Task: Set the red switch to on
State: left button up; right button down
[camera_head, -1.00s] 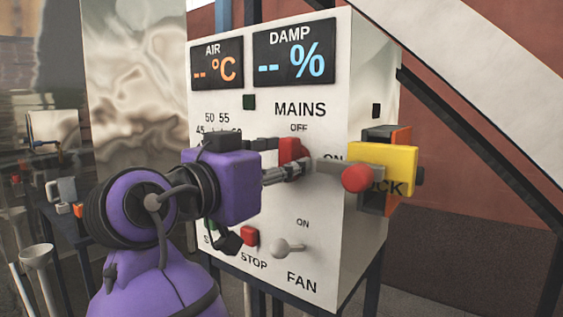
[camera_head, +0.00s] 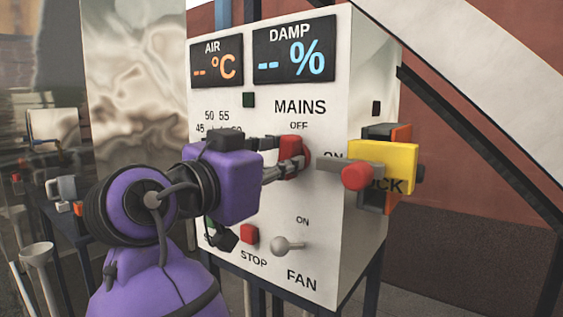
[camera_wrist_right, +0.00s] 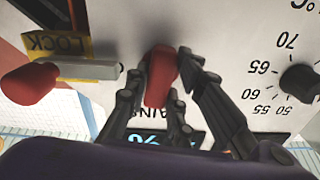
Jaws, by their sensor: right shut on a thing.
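The red switch (camera_head: 289,146) is a turn knob under the word MAINS on the white panel. Its handle stands upright, with its top toward OFF; ON is to its right. My right gripper (camera_head: 290,162) reaches in from the left and its fingers are at the knob. In the right wrist view, the red knob (camera_wrist_right: 160,78) sits between the two fingers of the right gripper (camera_wrist_right: 163,70), which are shut on its sides. The fingers hide part of the knob in the head view. My left gripper is not in view.
A grey lever with a red ball (camera_head: 357,177) sticks out to the knob's right, by a yellow LOCK plate (camera_head: 397,166). Below are a red STOP button (camera_head: 249,234) and a FAN toggle (camera_head: 287,245). A black dial (camera_wrist_right: 300,83) shows in the wrist view.

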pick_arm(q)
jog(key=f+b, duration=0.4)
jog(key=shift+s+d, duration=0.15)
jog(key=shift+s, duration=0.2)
pick_arm(e)
jog(key=m, duration=1.6)
jog(key=shift+m, duration=0.3)
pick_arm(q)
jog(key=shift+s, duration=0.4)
pick_arm(e)
jog(key=c, duration=1.5)
grip_release()
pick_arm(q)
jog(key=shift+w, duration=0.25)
pick_arm(e)
jog(key=v, duration=1.2)
